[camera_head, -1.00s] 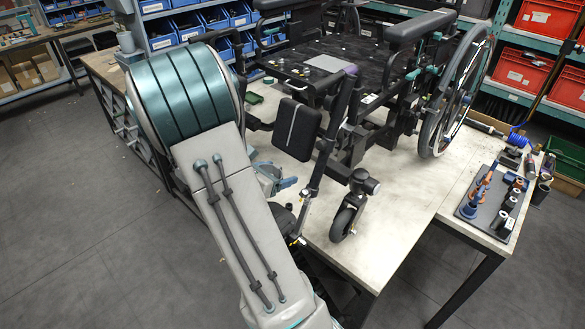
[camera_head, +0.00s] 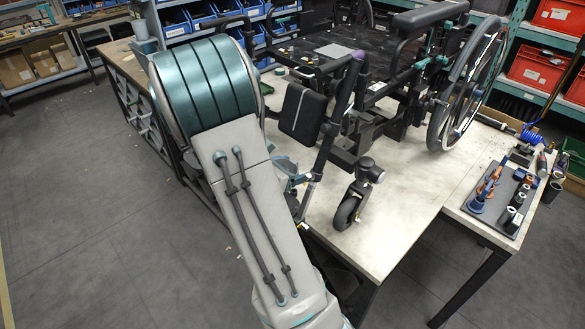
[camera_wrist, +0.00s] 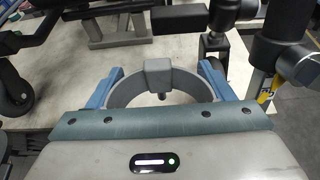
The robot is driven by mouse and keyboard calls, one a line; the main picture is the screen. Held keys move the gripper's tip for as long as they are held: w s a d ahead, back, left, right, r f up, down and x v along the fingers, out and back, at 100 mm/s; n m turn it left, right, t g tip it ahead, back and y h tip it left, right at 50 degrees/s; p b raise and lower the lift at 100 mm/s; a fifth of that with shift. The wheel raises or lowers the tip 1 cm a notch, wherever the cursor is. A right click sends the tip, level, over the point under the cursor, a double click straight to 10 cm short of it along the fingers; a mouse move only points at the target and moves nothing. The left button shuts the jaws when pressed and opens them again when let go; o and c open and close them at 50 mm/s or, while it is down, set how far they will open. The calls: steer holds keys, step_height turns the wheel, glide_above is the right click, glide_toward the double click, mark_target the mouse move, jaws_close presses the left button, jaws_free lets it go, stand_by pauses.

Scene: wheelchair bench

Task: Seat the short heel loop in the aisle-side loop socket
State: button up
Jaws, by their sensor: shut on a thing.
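My gripper (camera_wrist: 161,72) has blue fingers on both sides of a grey curved loop, the heel loop (camera_wrist: 122,95), and is shut on it. The loop has a square block at its middle and a small dark peg below the block. In the wrist view, a black tube (camera_wrist: 180,20) with a dark round joint is just beyond the loop, apart from it. I cannot tell which part is the aisle-side socket. In the head view, my forearm hides most of the gripper. The wheelchair (camera_head: 325,62) stands on the bench with its black padded panel (camera_head: 302,112) near my arm.
A front caster (camera_head: 348,210) stands near the bench edge. A dark upright post (camera_wrist: 285,60) with a yellow tag is close on the right in the wrist view. A tool tray (camera_head: 490,222) lies at the bench's right end. Bare bench top (camera_head: 400,200) is around the caster.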

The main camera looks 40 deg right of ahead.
steer(key=shift+f+b, duration=1.55)
steer(key=shift+f, duration=0.45)
steer(key=shift+f+b, duration=1.55)
steer(key=shift+b, duration=0.25)
steer(key=o, duration=1.1)
steer(key=shift+c, duration=0.2)
steer(key=b+v, duration=0.1)
steer(key=v, duration=1.3)
steer(key=shift+d, duration=0.1)
steer(key=shift+s, duration=0.1)
